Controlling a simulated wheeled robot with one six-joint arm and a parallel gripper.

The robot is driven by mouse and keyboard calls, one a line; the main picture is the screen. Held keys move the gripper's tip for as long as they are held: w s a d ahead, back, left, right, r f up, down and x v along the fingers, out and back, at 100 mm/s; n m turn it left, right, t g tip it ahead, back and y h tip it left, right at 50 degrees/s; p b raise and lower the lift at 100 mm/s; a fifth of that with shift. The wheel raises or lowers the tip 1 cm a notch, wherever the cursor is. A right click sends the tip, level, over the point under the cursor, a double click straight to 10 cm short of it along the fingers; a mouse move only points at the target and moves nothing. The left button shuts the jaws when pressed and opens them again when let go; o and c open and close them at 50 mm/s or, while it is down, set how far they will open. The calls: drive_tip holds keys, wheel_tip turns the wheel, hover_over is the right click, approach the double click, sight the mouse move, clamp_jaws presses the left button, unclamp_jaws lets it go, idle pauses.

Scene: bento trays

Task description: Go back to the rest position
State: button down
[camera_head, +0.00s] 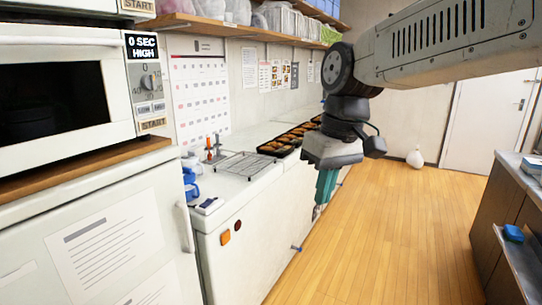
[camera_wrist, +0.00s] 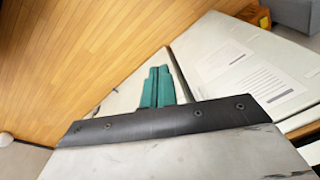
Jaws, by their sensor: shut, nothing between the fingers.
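My gripper (camera_head: 325,187) hangs from the arm in the head view, pointing down beside the front edge of the white counter. Its teal fingers also show in the wrist view (camera_wrist: 158,86), close together with nothing between them. Black trays of food (camera_head: 290,138) lie in a row on the counter, behind and to the left of my gripper. The gripper is apart from the trays. The arm partly hides the far end of the row.
A wire rack (camera_head: 245,165) lies on the counter nearer than the trays. A microwave (camera_head: 60,85) stands on a white cabinet at left. A dark-sided counter (camera_head: 490,215) is at right. The wooden floor (camera_head: 370,240) between is clear.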

drive_tip(key=s+d+f+m, duration=0.3)
drive_tip(key=s+d+f, duration=0.1)
drive_tip(key=s+d, duration=0.4)
drive_tip(key=s+d+f+m+t+h, duration=0.1)
drive_tip(key=s+d+f+m, duration=0.2)
drive_tip(key=s+d, duration=0.6)
drive_tip(key=s+f, duration=0.1)
drive_tip(key=s, duration=0.1)
drive_tip(key=shift+s+m+h, duration=0.3)
drive_tip(key=shift+s, duration=0.1)
